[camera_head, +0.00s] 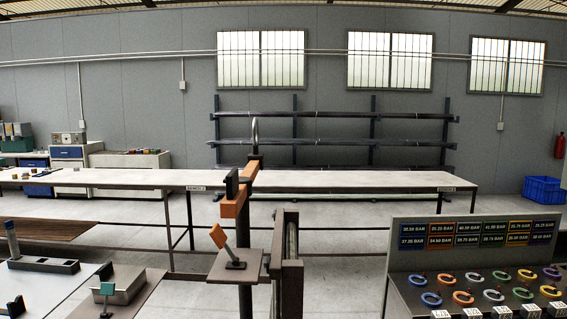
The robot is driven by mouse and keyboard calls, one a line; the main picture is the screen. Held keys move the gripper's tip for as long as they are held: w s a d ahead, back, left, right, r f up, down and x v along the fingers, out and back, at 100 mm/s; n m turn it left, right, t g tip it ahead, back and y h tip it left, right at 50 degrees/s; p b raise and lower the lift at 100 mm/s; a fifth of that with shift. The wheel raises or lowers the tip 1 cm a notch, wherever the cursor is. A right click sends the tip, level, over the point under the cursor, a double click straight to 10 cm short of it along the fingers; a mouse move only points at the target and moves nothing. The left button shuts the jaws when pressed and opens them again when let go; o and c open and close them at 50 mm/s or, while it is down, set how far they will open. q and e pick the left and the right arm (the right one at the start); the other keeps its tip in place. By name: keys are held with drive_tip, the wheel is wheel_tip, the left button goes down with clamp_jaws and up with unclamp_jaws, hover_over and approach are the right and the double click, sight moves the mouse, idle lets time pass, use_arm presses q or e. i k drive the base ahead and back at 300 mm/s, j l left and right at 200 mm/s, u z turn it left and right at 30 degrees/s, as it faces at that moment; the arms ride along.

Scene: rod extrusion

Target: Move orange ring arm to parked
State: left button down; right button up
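An orange arm (234,206) stands near the middle of the view on a dark upright post (245,290). A black block (232,184) sits on its near part, and a dark grey loop (255,131) rises at its far end. Below it, a small brown shelf (235,268) carries a tilted orange paddle (218,236) on a black base. I cannot tell which position of the arm counts as parked. Neither of my grippers is in view.
A control panel (400,284) with coloured rings and pressure labels stands at the right. A teal lever (107,289) is at the lower left. A long bench (330,181) runs behind the post. A dark upright frame (290,265) stands just right of the shelf.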

sight(239, 188)
drive_tip(key=i+l, duration=0.25)
drive_tip(key=l, duration=0.2)
drive_tip(key=i+l+u, duration=0.1)
drive_tip(key=l, duration=0.35)
drive_tip(key=i+l, duration=0.35)
drive_tip(key=i+l+u, duration=0.15)
drive_tip(key=l, duration=0.4)
drive_tip(key=i+l, duration=0.25)
drive_tip(key=l, duration=0.25)
drive_tip(key=i+l+u, duration=0.1)
drive_tip(key=l, duration=0.35)
drive_tip(key=i+l, duration=0.25)
drive_tip(key=l, duration=0.25)
drive_tip(key=i+l+u, duration=0.1)
drive_tip(key=l, duration=0.4)
drive_tip(key=i, duration=0.05)
